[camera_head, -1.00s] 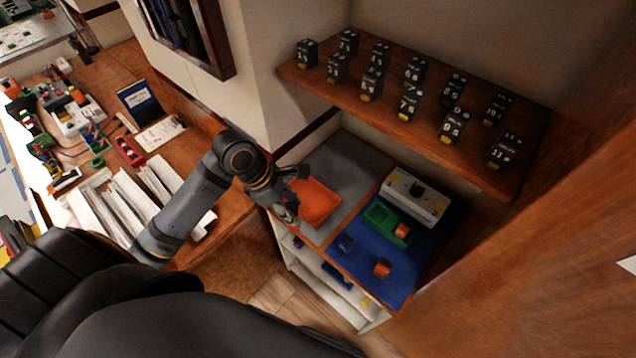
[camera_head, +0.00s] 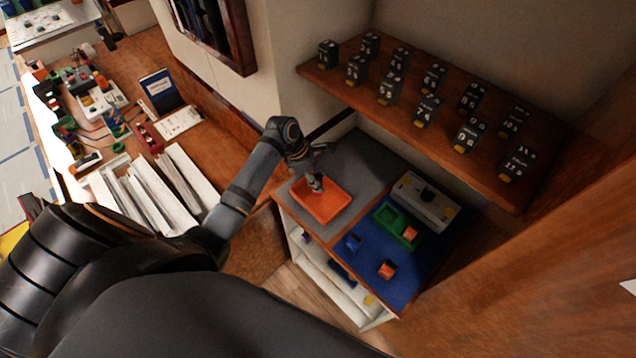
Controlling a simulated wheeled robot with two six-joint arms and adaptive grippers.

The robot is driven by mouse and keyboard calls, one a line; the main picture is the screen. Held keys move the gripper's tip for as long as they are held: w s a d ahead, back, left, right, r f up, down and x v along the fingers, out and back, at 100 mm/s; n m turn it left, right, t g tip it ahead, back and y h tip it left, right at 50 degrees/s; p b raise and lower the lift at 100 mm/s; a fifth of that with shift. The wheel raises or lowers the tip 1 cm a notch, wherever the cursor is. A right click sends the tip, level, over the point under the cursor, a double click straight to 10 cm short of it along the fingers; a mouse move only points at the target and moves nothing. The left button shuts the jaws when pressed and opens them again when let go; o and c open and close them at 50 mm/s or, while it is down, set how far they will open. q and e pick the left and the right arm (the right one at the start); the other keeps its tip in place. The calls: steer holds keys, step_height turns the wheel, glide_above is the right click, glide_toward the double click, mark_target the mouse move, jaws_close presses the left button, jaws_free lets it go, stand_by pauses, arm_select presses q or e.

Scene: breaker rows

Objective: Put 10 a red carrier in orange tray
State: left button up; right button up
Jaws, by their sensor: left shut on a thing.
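The orange tray (camera_head: 328,208) lies on the grey mat on the left part of the low cabinet top. My left gripper (camera_head: 315,182) points down over the tray's back part. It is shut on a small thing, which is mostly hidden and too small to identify. I cannot tell whether that thing touches the tray floor. The rest of the tray floor that shows looks bare. My right gripper is not in view.
On the blue mat (camera_head: 405,285) are a green tray (camera_head: 388,215), orange blocks (camera_head: 387,269), a small blue block (camera_head: 353,242) and a white device (camera_head: 424,200). A wooden shelf (camera_head: 330,80) with several black numbered blocks overhangs behind. White binders stand left.

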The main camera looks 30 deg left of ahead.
arm_select(q)
steer(key=f+p, duration=0.1)
steer(key=f, duration=0.2)
steer(key=shift+w, duration=0.2)
steer(key=shift+f, duration=0.25)
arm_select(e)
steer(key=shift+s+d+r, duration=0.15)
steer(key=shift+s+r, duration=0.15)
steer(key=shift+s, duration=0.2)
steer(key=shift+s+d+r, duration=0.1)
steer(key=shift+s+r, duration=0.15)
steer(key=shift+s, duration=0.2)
arm_select(q)
steer(key=shift+f, duration=0.1)
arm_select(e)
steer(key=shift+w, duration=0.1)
arm_select(q)
steer(key=o, duration=1.2)
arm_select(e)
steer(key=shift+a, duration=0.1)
